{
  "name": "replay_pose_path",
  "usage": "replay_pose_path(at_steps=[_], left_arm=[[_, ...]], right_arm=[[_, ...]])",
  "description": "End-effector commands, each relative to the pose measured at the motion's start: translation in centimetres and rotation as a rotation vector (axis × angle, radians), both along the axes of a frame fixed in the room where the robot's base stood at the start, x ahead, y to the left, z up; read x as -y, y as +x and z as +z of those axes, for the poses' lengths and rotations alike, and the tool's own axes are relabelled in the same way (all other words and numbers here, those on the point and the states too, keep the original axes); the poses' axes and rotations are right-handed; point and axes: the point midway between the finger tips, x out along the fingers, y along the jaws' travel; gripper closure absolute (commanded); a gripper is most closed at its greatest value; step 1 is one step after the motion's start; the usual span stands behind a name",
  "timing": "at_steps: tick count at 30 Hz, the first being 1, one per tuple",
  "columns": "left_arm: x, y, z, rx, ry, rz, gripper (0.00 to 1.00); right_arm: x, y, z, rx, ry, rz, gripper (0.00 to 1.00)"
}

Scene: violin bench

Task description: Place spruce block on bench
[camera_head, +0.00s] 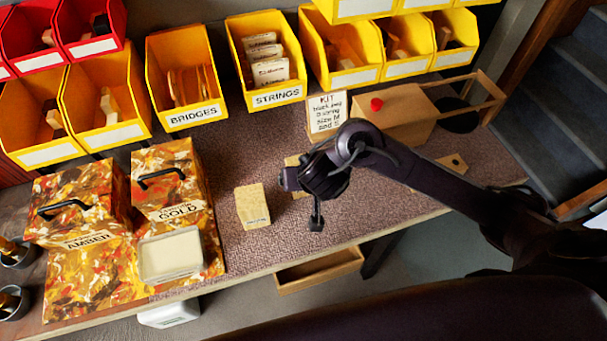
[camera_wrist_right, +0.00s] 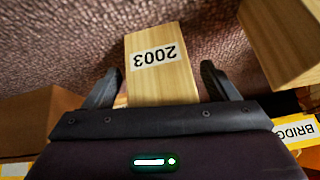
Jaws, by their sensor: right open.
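A pale wooden block (camera_wrist_right: 162,75) with the label 2003 lies between the spread fingers of my right gripper (camera_wrist_right: 160,88) in the right wrist view, with a gap on each side. In the head view my right gripper (camera_head: 304,198) is over the bench (camera_head: 370,218) and hides most of this block (camera_head: 292,161). A second pale block (camera_head: 252,206) stands on the bench to its left, and it also shows in the right wrist view (camera_wrist_right: 285,40). I cannot tell by looks which block is spruce. My left gripper is not in view.
Amber (camera_head: 85,205) and gold (camera_head: 168,180) patterned cases and a white dish (camera_head: 171,256) stand at left. Yellow bins marked BRIDGES (camera_head: 187,80) and STRINGS (camera_head: 268,60), and a KIT card (camera_head: 327,113), are behind. A drawer (camera_head: 320,271) protrudes at the front.

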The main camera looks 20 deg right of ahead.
Motion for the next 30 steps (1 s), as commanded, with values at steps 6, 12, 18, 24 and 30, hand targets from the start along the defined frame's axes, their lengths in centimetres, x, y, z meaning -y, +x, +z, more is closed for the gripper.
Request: replay_pose_path(at_steps=[6, 12, 18, 24, 30], left_arm=[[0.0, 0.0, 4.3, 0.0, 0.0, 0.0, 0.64], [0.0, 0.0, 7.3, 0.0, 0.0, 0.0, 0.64], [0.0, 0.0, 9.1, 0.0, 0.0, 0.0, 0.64], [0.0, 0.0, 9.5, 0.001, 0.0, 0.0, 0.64], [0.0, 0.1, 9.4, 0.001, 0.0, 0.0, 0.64]], right_arm=[[0.0, -2.2, 4.3, -0.002, 0.004, 0.0, 0.2], [0.1, -4.1, 7.3, -0.002, 0.002, 0.0, 0.2], [0.1, -5.4, 9.0, -0.001, 0.001, 0.0, 0.2], [0.1, -5.9, 9.5, 0.001, 0.002, -0.001, 0.2], [0.1, -5.9, 9.4, 0.001, 0.001, 0.0, 0.2]])
